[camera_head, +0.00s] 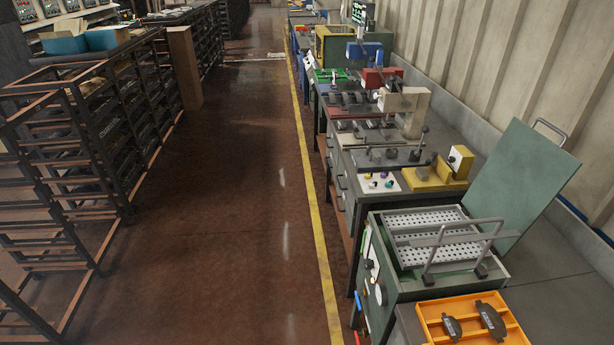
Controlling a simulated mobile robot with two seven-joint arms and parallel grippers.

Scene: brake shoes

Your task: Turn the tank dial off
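The green tank (437,288) stands at the lower right with its green lid (522,185) open. A perforated metal basket (445,243) with raised handles sits in its top. On the tank's left-facing side is a white plate with a dark knob (369,264). Below it is a round white dial (380,294). The side is seen at a steep angle, so I cannot tell which of these is the tank dial or read its setting. Neither of my grippers is in view.
An orange tray (437,327) with dark brake shoes (491,320) lies in front of the tank. Workbenches with machines (410,150) run along the right wall. Dark racks (110,130) stand at left. The brown floor (225,220) between is clear, with a yellow line along the benches.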

